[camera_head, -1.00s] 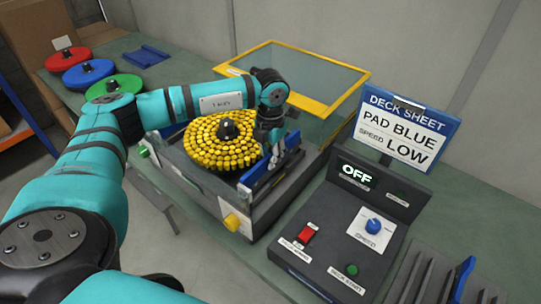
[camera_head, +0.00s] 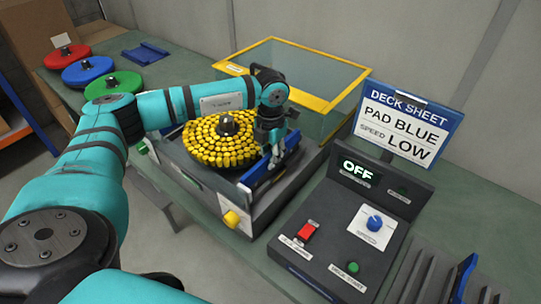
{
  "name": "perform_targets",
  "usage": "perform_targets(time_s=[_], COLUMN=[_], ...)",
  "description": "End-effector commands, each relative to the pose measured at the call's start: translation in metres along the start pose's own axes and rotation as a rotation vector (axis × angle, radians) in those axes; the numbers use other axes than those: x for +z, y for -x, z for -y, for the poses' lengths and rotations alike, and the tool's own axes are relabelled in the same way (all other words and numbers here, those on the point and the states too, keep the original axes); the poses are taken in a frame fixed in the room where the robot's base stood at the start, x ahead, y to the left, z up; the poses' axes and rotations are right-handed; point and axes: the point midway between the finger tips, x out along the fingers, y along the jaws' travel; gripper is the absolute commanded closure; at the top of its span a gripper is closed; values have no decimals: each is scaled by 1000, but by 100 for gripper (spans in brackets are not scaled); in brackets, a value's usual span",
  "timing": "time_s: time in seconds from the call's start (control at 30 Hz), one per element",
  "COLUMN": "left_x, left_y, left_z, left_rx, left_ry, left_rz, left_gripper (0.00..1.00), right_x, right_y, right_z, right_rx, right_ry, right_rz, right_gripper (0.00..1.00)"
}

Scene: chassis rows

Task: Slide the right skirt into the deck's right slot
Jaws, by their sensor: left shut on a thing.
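My left gripper (camera_head: 272,150) reaches in over the deck (camera_head: 262,205) from the upper left, pointing down. It is shut on the blue right skirt (camera_head: 262,180), which sits low at the right side of the deck. The fingers hide part of the skirt, and I cannot tell how deep it sits in the slot. A round pad of yellow pieces (camera_head: 215,150) with a black knob lies on the deck, left of the gripper. My right gripper is not in view.
A yellow-rimmed clear box (camera_head: 325,103) stands behind the deck. A control panel (camera_head: 330,255) reading OFF and a deck sheet sign (camera_head: 405,125) are at the right. Red, blue and green discs (camera_head: 88,70) and a blue part (camera_head: 148,53) lie at the back left.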

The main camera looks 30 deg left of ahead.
Motion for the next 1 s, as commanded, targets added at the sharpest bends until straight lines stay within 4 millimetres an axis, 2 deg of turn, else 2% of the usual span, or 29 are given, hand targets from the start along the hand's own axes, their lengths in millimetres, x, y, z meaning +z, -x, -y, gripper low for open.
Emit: perform_targets(time_s=[0.5,0.8,0.83,1.0], left_x=[1,1,0,0], left_y=[-15,-16,-16,-16], left_z=[0,0,0,0], left_rx=[0,-1,-1,-1], left_ry=[0,0,0,0], left_rz=[3,2,2,1], left_gripper=[100,100,85,63], right_x=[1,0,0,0], right_y=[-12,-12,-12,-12], right_z=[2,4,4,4], right_rx=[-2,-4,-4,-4], right_ry=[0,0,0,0], right_rz=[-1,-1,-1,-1], right_gripper=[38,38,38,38])
